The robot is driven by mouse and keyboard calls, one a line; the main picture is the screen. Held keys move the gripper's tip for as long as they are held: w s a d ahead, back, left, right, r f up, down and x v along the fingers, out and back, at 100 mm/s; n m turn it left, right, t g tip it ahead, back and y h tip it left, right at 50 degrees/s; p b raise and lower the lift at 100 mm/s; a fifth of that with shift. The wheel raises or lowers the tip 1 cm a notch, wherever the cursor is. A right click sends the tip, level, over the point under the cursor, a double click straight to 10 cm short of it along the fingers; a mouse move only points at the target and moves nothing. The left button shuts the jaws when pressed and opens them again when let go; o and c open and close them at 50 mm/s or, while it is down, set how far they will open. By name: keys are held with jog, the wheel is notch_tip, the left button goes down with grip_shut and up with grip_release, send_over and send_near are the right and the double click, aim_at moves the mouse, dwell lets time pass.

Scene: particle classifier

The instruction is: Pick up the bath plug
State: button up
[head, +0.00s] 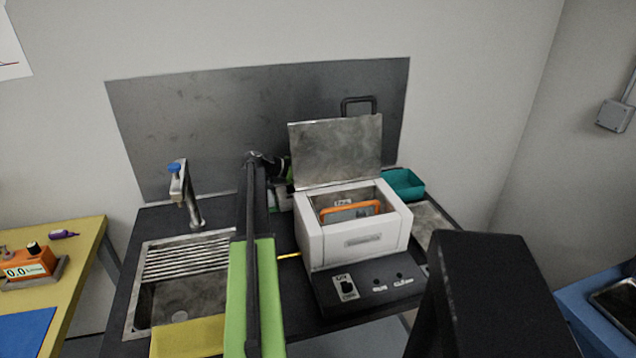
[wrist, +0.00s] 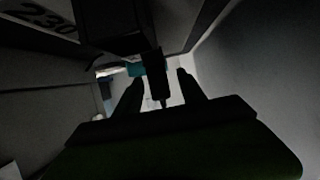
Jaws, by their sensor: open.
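I cannot make out the bath plug for certain in either view. A dark narrow piece (wrist: 155,75) shows between the finger outlines in the wrist view; it is too dark to tell what it is. My gripper (wrist: 163,90) is open there, one dark finger on each side of that piece. I cannot tell whether they touch it. The bath's metal lid (head: 336,150) stands open, with an orange handle (head: 350,210) inside.
A sink (head: 140,310) with a tap (head: 188,195) is to the left of my arm. A metal backsplash (head: 190,130) rises behind the counter.

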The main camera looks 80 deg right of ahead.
grip_shut()
jog(key=shift+r, duration=0.1)
dwell(0.3)
notch_tip(320, 180, up, 10)
jog(key=p, duration=1)
jog(key=shift+r, duration=0.1)
jog(key=shift+f, duration=0.2)
jog(key=shift+w+a, duration=0.1)
jog(key=shift+w, duration=0.15)
jog(key=w+a+f+b, duration=0.1)
jog(key=w+a, duration=0.3)
jog(key=w, duration=0.4)
jog(key=shift+w, duration=0.3)
jog(key=shift+f, duration=0.1)
